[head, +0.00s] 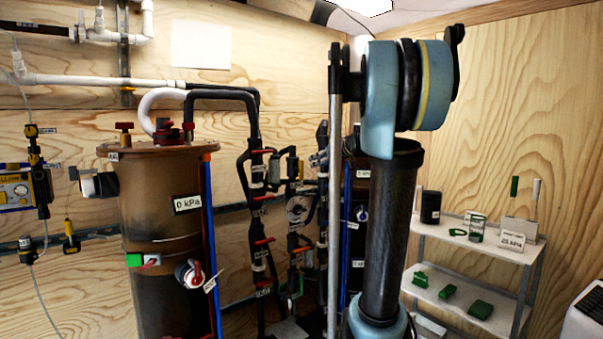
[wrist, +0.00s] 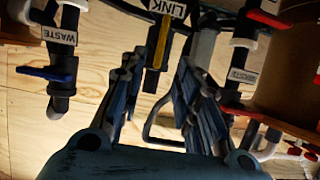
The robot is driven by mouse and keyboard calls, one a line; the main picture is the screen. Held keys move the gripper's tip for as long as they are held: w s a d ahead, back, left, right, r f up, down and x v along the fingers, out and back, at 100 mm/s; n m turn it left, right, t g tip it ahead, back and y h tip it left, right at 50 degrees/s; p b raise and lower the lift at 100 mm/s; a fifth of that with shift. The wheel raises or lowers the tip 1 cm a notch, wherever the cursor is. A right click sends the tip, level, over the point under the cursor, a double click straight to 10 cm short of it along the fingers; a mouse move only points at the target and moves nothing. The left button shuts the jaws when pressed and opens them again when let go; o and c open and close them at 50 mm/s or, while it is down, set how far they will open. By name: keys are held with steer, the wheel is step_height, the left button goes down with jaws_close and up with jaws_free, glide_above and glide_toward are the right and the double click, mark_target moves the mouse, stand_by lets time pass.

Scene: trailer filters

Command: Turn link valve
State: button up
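The link valve (wrist: 155,45) shows at the top of the wrist view as a dark pipe fitting with a long yellow handle (wrist: 163,40). The handle lies along the pipe. A white LINK label (wrist: 168,10) sits just above it. My gripper (wrist: 158,70) is open, with one finger on each side of the picture. The lower end of the valve shows in the gap between the fingertips, nearer the left finger. I cannot tell how far it is from them, and I see no contact. In the head view my arm hides part of the pipework, and I cannot make out the gripper or the link valve.
A pipe with a blue handle (wrist: 45,73) and WASTE label stands left of my gripper. A red-handled valve (wrist: 265,18) and a brown tank are at right. The head view shows the brown filter tank (head: 165,220), more pipes (head: 258,220) and a shelf (head: 455,245).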

mark_target(302, 169)
steer(key=x, duration=1.2)
jaws_close()
